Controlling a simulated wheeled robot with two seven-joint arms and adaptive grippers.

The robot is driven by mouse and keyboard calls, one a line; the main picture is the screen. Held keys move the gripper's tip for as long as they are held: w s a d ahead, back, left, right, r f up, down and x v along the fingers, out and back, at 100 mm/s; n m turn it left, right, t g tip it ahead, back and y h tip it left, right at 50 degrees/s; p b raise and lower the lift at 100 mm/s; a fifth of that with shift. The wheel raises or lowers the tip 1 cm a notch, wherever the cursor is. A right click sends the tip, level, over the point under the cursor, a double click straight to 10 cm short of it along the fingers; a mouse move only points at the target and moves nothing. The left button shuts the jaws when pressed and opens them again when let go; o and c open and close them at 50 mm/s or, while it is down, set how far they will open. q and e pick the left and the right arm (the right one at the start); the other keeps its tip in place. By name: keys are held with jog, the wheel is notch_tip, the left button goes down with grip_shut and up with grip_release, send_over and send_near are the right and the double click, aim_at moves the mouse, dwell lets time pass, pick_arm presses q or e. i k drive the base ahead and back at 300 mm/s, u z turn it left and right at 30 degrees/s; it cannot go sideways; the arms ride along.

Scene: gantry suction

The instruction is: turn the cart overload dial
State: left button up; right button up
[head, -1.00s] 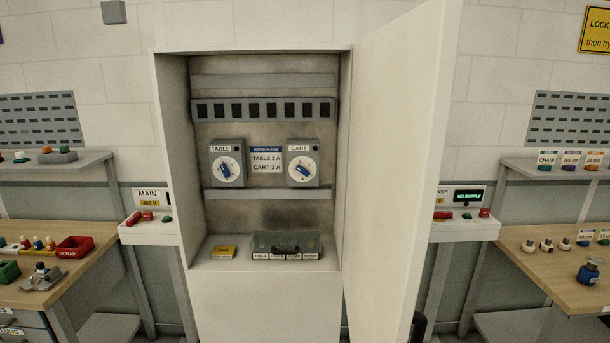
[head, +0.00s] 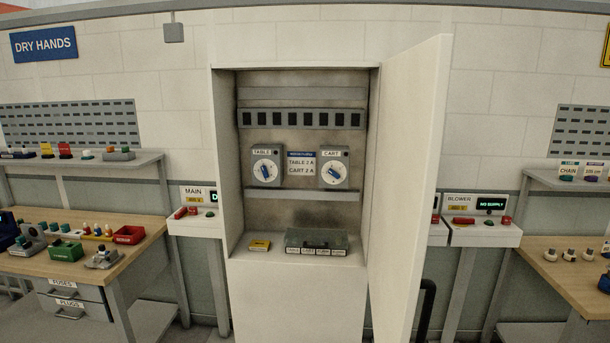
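The cart overload dial (head: 334,173) is a white round dial with a blue pointer knob on a grey box labelled CART, on the back wall inside the open cabinet (head: 225,170). Its knob is tilted, pointing toward the upper left or lower right. The similar table dial (head: 265,173) sits to its left. A plate (head: 301,163) between them reads TABLE 2 A and CART 2 A. Neither of my grippers shows in the head view.
The cabinet door (head: 408,180) stands open on the right. A grey case (head: 317,241) and a yellow block (head: 260,245) lie on the cabinet floor. Control boxes flank the cabinet, with a wooden bench (head: 85,265) at left and another (head: 570,285) at right.

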aim_at(330, 170)
jog(key=u, duration=0.65)
jog(key=i, duration=0.9)
jog(key=u, duration=0.75)
jog(key=i, duration=0.95)
jog(key=z, duration=0.5)
jog(key=i, duration=0.9)
jog(key=z, duration=0.65)
